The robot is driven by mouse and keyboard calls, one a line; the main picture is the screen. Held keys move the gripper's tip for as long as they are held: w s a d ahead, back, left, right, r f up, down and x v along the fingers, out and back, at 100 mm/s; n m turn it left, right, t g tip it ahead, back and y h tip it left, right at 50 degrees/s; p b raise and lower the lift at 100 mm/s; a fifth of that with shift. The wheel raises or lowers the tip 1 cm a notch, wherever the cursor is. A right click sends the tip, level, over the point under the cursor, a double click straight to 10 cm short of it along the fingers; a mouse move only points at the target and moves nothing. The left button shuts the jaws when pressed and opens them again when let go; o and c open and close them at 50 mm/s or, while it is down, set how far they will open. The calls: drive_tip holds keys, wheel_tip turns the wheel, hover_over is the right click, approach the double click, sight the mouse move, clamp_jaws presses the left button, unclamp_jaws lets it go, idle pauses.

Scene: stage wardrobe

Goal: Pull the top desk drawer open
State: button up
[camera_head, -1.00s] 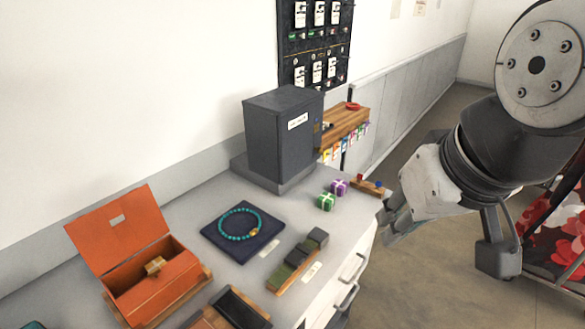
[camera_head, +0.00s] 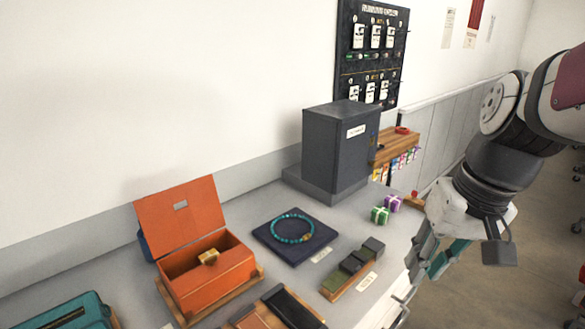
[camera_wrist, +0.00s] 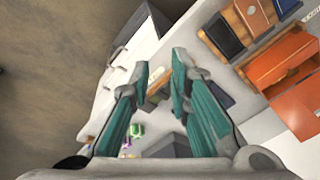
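The desk (camera_head: 250,204) is grey-topped with a white front carrying drawers. In the head view, the drawer front shows as a narrow strip at the lower right, with a metal bar handle (camera_head: 405,293) near the top; much of it is cut off or hidden. The wrist view shows the white drawer front (camera_wrist: 140,45) at upper left, and it looks closed. My gripper (camera_head: 425,266) is just off the desk's right front edge, near the handle, apparently apart from it. In the wrist view, my gripper (camera_wrist: 160,70) has its teal-padded fingers spread, with nothing held between them.
On the desk are an orange open box (camera_head: 208,277), a blue mat (camera_head: 295,248) with a turquoise necklace, a grey cabinet (camera_head: 338,150), small gift boxes (camera_head: 380,215) and a dark-block tray (camera_head: 345,280). Open floor (camera_head: 530,225) lies to the right.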

drive_tip(key=w+d+f+m+y+b, duration=0.1)
drive_tip(key=w+d+f+y+b, duration=0.1)
drive_tip(key=w+d+f+b, duration=0.35)
drive_tip(key=w+d+f+m+t+y+b, duration=0.1)
drive_tip(key=w+d+f+m+y+b, duration=0.15)
drive_tip(key=f, duration=0.65)
drive_tip(key=w+d+f+m+y+b, duration=0.1)
drive_tip(key=w+d+f+y+b, duration=0.1)
drive_tip(key=w+d+f+b, duration=0.4)
drive_tip(key=d+f+m+t+y+b, duration=0.2)
drive_tip(key=d+f+m+t+b, duration=0.2)
drive_tip(key=d+f+t+b, duration=0.75)
drive_tip(key=w+a+f, duration=0.1)
drive_tip(key=w+a, duration=0.1)
drive_tip(key=w, duration=0.1)
drive_tip(key=w+a+f+g, duration=0.1)
drive_tip(key=w+a+f, duration=0.1)
drive_tip(key=w, duration=0.2)
drive_tip(key=w+a+f+g+p, duration=0.1)
drive_tip(key=w+a+f, duration=0.1)
drive_tip(key=w, duration=0.1)
drive_tip(key=shift+w, duration=0.25)
clamp_jaws()
